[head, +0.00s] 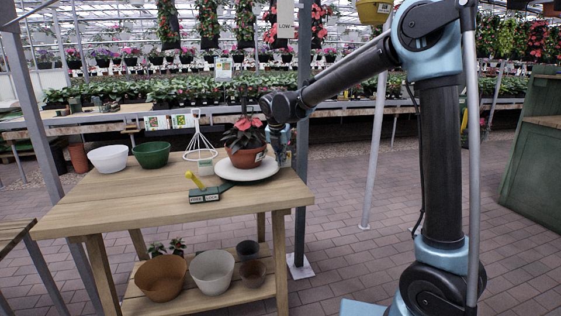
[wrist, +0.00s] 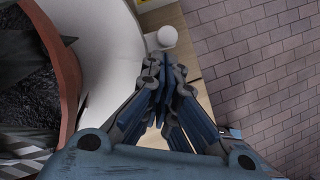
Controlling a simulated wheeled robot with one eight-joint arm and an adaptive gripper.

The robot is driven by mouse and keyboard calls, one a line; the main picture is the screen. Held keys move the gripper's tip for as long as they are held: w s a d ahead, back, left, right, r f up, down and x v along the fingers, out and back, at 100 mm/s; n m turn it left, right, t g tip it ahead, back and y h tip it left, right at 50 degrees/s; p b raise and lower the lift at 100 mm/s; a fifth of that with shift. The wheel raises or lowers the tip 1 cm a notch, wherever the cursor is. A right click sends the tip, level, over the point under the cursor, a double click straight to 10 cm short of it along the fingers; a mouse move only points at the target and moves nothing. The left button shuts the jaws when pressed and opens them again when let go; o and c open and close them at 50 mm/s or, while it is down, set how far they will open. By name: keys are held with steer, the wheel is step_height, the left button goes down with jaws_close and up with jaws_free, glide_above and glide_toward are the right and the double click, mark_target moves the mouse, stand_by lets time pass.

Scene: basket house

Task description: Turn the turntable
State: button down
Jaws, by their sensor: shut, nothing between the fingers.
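The turntable (head: 234,172) is a pale round disc near the right end of the wooden table, and it fills the left part of the wrist view (wrist: 113,62). A terracotta pot (head: 243,157) with a red-leaved plant (head: 245,133) stands on it. In the wrist view, a round white knob (wrist: 167,36) shows near the disc's edge, just beyond my fingertips. My gripper (head: 281,160) points down at the disc's right edge, its fingers (wrist: 160,65) shut and empty. I cannot tell whether they touch the disc or knob.
White (head: 109,158) and green (head: 152,154) bowls and a wire stand (head: 198,140) are behind. Pots fill the lower shelf. A grey post (head: 301,130) stands close behind my gripper.

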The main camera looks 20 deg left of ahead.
steer(key=shift+w+a, duration=0.2)
steer(key=shift+w, duration=0.75)
steer(key=shift+s, duration=0.1)
